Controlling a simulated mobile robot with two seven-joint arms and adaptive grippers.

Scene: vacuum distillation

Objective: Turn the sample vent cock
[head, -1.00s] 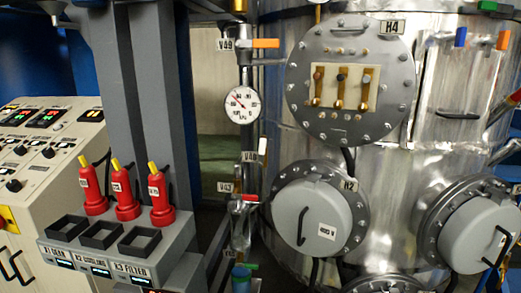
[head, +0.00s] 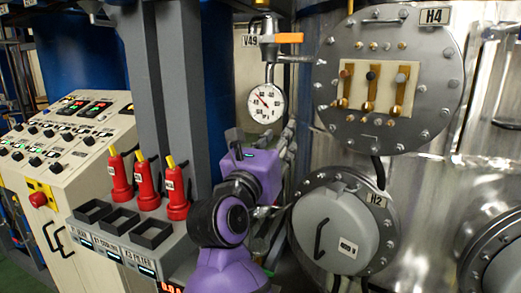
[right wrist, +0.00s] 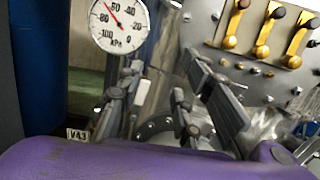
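My right gripper (head: 286,150) reaches up from below on its purple arm, in front of the vertical pipe with the cocks. In the right wrist view its dark fingers (right wrist: 158,90) stand apart, with nothing seen held. A small white piece (right wrist: 142,92) shows beside the left finger; I cannot tell if it is a tag or a handle. A V43 tag (right wrist: 77,134) shows at the lower left there. In the head view the arm hides the lower cocks, so I cannot identify the sample vent cock. An orange-handled cock (head: 289,38) tagged V49 is above. My left gripper is not in view.
A pressure gauge (head: 266,103) hangs close above my right gripper. The steel vessel with round cover H2 (head: 336,232) and flanged plate H4 (head: 430,95) stands right. Red bottles (head: 176,190) and the grey post (head: 165,60) stand left, near the control panel (head: 75,145).

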